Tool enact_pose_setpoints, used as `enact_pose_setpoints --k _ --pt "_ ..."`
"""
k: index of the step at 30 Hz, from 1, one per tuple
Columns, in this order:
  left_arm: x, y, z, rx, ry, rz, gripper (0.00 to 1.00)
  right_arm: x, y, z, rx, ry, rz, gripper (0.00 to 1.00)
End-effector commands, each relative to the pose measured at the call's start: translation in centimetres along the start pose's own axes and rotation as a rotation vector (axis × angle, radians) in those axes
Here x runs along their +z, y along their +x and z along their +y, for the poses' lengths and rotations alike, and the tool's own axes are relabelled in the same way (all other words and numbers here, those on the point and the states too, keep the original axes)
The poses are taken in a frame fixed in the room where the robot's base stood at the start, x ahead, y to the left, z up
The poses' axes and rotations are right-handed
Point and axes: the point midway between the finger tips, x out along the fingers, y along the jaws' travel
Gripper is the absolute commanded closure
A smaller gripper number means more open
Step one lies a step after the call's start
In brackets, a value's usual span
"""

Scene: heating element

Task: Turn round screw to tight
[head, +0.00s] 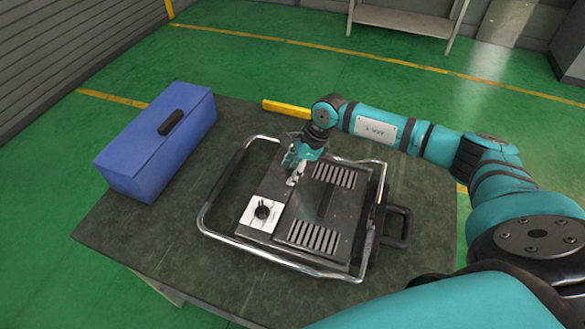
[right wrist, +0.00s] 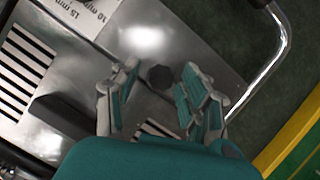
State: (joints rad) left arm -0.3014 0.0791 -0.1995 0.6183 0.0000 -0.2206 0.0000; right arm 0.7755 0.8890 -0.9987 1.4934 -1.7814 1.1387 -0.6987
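The heating element (head: 318,212) is a grey metal unit with slotted vents inside a chrome tube frame, flat on the dark table. A dark, many-sided round screw (right wrist: 160,76) shows on its metal top in the right wrist view. My right gripper (head: 293,179) is over the unit's upper left part, pointing down. In the right wrist view its two fingers (right wrist: 160,80) are open, one on each side of the screw, with a visible gap on both sides. The gripper hides the screw in the head view. My left gripper is not in view.
A black knob (head: 262,210) sits on a white panel at the unit's front left. A blue toolbox (head: 160,143) stands at the table's left. A yellow bar (head: 286,108) lies at the back edge. The chrome tube (head: 217,195) surrounds the unit. Bare table (head: 150,235) lies at front left.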

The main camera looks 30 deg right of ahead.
Motion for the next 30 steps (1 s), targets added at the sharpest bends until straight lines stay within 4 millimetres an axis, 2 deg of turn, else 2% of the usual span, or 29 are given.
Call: enact_pose_setpoints --k 1,9,20,30 --pt "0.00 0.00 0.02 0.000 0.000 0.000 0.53 0.00 -0.03 -0.01 0.000 0.000 0.000 0.64" --pt "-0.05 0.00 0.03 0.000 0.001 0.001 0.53 0.01 -0.06 -0.02 0.000 0.000 0.000 0.99" --pt "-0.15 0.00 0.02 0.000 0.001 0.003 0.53 0.03 -0.08 -0.01 -0.019 0.043 -0.001 1.00" --pt "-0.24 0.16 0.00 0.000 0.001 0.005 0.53 0.10 -0.11 0.08 -0.110 0.256 -0.003 1.00"
